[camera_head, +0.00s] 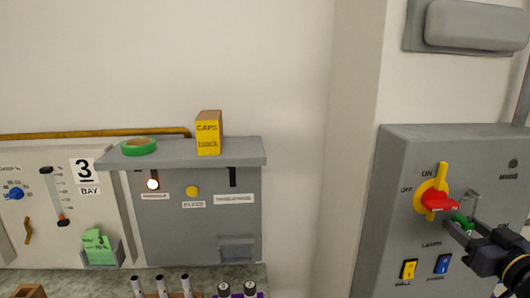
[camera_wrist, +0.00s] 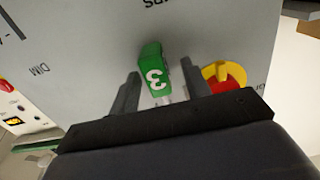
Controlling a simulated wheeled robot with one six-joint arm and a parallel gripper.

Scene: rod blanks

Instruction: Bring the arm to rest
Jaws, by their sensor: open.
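My gripper (camera_head: 460,230) is at the right of the head view, in front of the grey switch panel (camera_head: 395,180). The green block (camera_head: 463,221) is partly hidden by my gripper in the head view. A grey metal loop (camera_head: 474,196) rises above it.
Yellow (camera_head: 409,269) and blue (camera_head: 442,264) switches sit low on the panel. To the left, a grey shelf (camera_head: 240,152) holds green tape (camera_head: 139,146) and a caps box (camera_head: 208,133). Several dark-topped white cylinders stand on the counter below. The wall between is bare.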

